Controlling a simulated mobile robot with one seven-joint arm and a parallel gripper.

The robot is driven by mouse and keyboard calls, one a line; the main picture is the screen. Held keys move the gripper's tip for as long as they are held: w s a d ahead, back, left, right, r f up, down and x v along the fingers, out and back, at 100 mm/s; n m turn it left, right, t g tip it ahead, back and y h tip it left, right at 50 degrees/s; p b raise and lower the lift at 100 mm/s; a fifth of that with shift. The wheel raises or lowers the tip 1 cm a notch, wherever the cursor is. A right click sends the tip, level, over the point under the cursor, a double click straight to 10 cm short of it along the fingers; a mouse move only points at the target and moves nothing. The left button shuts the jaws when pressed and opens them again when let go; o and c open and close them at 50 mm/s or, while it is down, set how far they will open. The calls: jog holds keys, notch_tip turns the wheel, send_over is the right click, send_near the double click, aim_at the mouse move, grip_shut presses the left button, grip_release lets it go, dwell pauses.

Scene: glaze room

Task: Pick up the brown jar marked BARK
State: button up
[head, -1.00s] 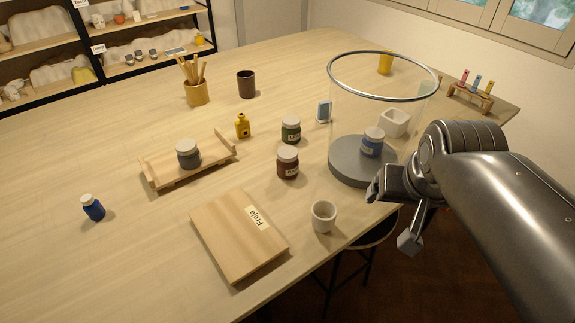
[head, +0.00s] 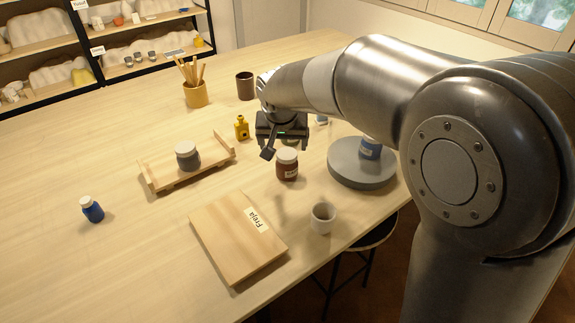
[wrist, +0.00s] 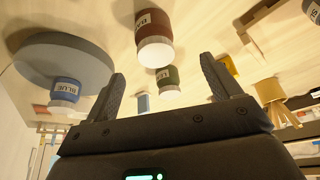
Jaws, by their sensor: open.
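The brown jar (head: 287,170) with a white lid stands upright on the table in the head view. In the wrist view the brown jar (wrist: 155,28) shows a label reading "BAR", its end turned out of sight. My gripper (head: 287,150) is open and empty, just above and behind the jar's lid in the head view. In the wrist view my gripper (wrist: 162,68) has its fingers spread, with the jar beyond them and apart from them. A green-labelled jar (wrist: 168,76) stands close by and is mostly hidden behind my gripper in the head view.
A blue jar (head: 370,148) stands on a grey disc (head: 350,172) to the right. A white cup (head: 322,217) and a wooden board (head: 225,235) are in front. A tray (head: 160,177) with a grey jar (head: 187,155) and a yellow bottle (head: 241,127) are left.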

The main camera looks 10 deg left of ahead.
aim_at(284, 156)
jog(key=x, duration=0.5)
jog(key=shift+f, duration=0.2)
jog(key=shift+d+x, duration=0.2)
jog(key=shift+x, duration=1.15)
jog(key=shift+d+x, duration=0.15)
jog(key=shift+x, duration=1.2)
jog(key=shift+w, duration=0.15)
jog(key=shift+r, duration=0.1)
jog(key=shift+c, duration=0.3)
jog(key=c, duration=1.2)
jog(key=shift+o, duration=0.2)
